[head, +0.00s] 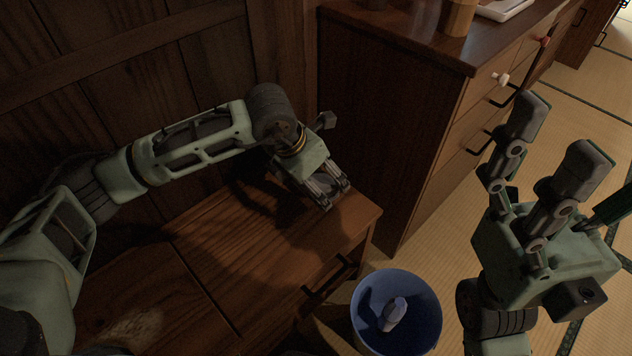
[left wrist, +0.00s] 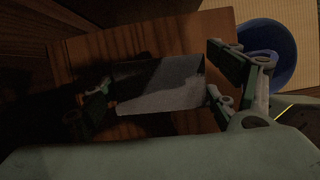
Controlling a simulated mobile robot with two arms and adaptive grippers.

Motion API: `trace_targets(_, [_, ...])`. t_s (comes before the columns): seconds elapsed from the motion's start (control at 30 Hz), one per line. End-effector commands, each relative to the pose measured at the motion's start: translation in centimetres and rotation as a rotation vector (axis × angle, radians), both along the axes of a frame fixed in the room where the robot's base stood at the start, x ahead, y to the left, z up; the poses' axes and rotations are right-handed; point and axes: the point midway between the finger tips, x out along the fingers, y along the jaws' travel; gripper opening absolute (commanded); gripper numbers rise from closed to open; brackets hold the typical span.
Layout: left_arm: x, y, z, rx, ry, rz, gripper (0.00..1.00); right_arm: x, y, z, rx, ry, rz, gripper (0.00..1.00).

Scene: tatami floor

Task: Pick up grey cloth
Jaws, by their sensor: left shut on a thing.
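The grey cloth (left wrist: 165,88) shows in the left wrist view as a flat grey piece between the two fingers of my left gripper (left wrist: 158,84), over the wooden top. In the head view my left gripper (head: 330,192) points down at the right end of the low wooden bench, shut on the cloth, which is mostly hidden by the fingers there. My right gripper (head: 556,138) is raised at the right of the head view, its fingers apart and nothing between them.
The low wooden bench (head: 225,245) is otherwise bare. A blue bin (head: 434,318) with a pale object (head: 393,314) inside stands on the floor in front of it. A dark wooden drawer cabinet (head: 385,120) stands beside the bench's right end. Tatami floor (head: 590,110) lies open at right.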

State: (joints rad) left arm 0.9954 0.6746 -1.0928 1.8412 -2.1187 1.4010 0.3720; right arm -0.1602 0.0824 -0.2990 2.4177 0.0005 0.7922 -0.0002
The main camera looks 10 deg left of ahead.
Motion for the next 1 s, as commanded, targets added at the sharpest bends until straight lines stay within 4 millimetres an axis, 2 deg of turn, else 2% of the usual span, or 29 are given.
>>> trace_targets(0.03, [0.4, -1.3, 1.3, -0.004, -0.002, -0.004, 0.56, 0.0, 0.0, 0.2, 0.0, 0.017, 0.001, 0.81])
trace_targets(0.2, [1.5, -5.0, 3.6, -0.004, -0.002, -0.004, 0.56, -0.2, -0.2, -0.3, 0.004, 0.061, 0.004, 0.81])
trace_targets(0.5, [3.1, -9.8, 6.3, -0.001, -0.002, -0.001, 0.56, -0.6, -0.3, -0.9, 0.01, 0.106, 0.006, 0.81])
trace_targets(0.7, [3.5, -11.0, 7.0, 0.0, -0.001, 0.0, 0.56, -0.6, -0.3, -0.6, 0.01, 0.104, 0.007, 0.81])
trace_targets(1.0, [3.5, -11.2, 7.0, -0.001, -0.001, 0.0, 0.56, -0.6, -0.3, -0.6, 0.01, 0.105, 0.007, 0.81])
